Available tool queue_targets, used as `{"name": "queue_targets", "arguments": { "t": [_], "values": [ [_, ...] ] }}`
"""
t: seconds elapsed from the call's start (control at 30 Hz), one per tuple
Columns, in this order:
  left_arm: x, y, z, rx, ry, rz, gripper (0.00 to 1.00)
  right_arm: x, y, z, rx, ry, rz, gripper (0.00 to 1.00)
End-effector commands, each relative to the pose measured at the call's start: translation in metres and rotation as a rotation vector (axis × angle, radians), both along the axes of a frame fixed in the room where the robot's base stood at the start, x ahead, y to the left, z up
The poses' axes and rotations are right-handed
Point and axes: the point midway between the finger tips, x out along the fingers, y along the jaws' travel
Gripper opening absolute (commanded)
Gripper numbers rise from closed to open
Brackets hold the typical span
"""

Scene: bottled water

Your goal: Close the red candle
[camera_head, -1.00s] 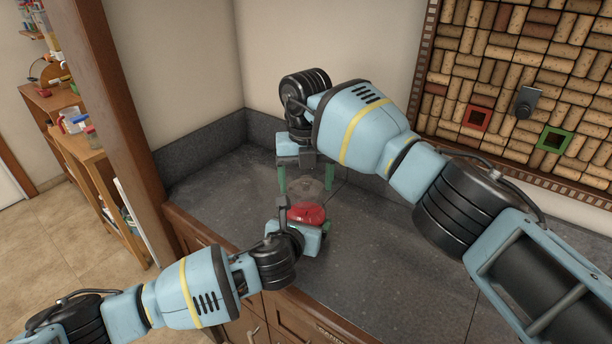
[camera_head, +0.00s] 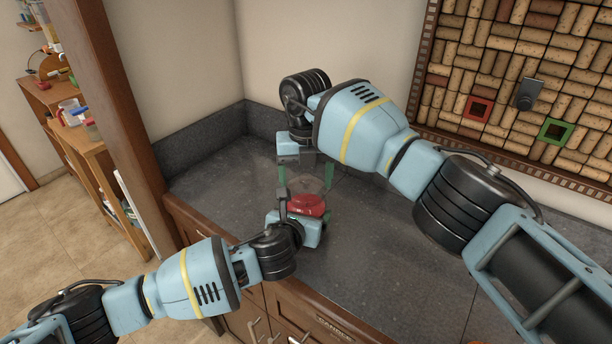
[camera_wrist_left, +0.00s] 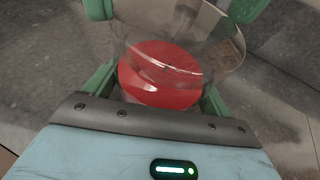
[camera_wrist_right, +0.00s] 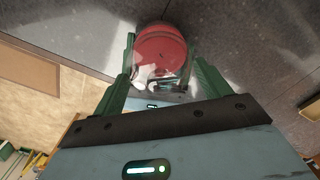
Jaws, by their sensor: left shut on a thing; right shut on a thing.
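The red candle (camera_head: 307,204) sits in the middle of the head view, at the counter. My left gripper (camera_head: 303,213) is shut on it; it also shows in the left wrist view (camera_wrist_left: 160,85). A clear glass lid (camera_head: 316,183) is held by my right gripper (camera_head: 305,179), whose green fingers close on its two sides. In the left wrist view the lid (camera_wrist_left: 215,42) overlaps the candle's far part. In the right wrist view the lid (camera_wrist_right: 160,78) lies between the fingers, with the candle (camera_wrist_right: 161,46) beyond. I cannot tell whether lid and candle touch.
The grey stone counter (camera_head: 390,255) is clear to the right. A low stone backsplash (camera_head: 205,135) runs behind. A cork board (camera_head: 510,75) hangs on the right wall. A wooden post (camera_head: 110,90) stands left, with shelves beyond.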

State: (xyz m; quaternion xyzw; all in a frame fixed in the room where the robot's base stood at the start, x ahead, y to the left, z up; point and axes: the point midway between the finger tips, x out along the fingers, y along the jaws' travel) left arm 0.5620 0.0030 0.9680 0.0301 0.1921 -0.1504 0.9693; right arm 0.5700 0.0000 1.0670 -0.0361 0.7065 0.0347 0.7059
Motion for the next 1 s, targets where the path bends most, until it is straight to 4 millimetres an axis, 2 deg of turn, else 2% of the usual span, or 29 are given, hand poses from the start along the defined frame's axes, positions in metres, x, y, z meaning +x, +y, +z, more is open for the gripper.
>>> {"name": "queue_targets", "arguments": {
  "t": [0.97,1.0],
  "values": [
    [0.000,0.000,-0.001,0.002,0.001,0.001,0.42,0.000,-0.001,-0.012,-0.001,0.000,0.001,0.54],
    [0.000,0.000,-0.001,0.002,0.001,0.001,0.42,0.000,-0.001,-0.012,-0.001,0.000,0.001,0.81]
  ]
}}
